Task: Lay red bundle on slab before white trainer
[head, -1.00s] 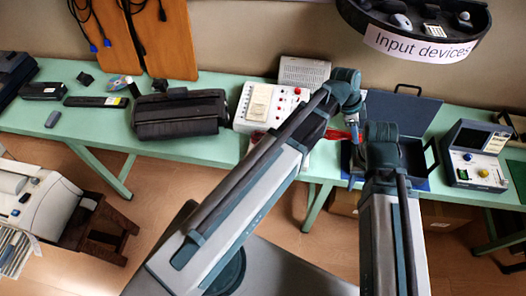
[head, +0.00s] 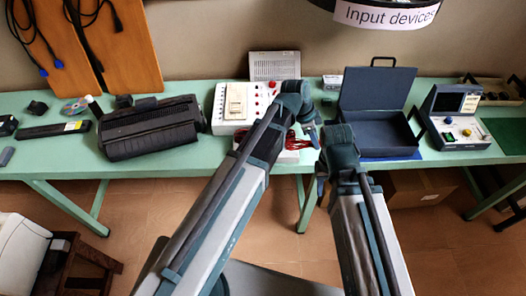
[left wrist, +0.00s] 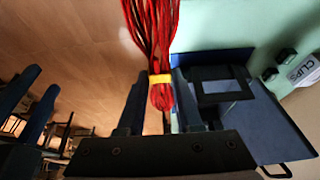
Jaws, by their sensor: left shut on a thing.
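The red bundle (left wrist: 158,30) is a hank of red leads with a yellow tie, clasped between the fingers of my left gripper (left wrist: 160,100). In the head view the red leads (head: 298,143) show beside my left wrist, near the table's front edge. The white trainer (head: 222,108) stands on the green table, with red knobs and a cream block. A pale slab (head: 288,156) lies in front of it, mostly hidden by my left arm, and I cannot tell whether the bundle touches it. My right gripper (head: 321,188) is lower, in front of the table; its fingers look apart and empty.
A black printer-like machine (head: 150,127) stands left of the trainer. An open blue case (head: 385,130) and a small console with a screen (head: 455,115) stand to the right. A grey grille box (head: 275,66) is behind the trainer.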

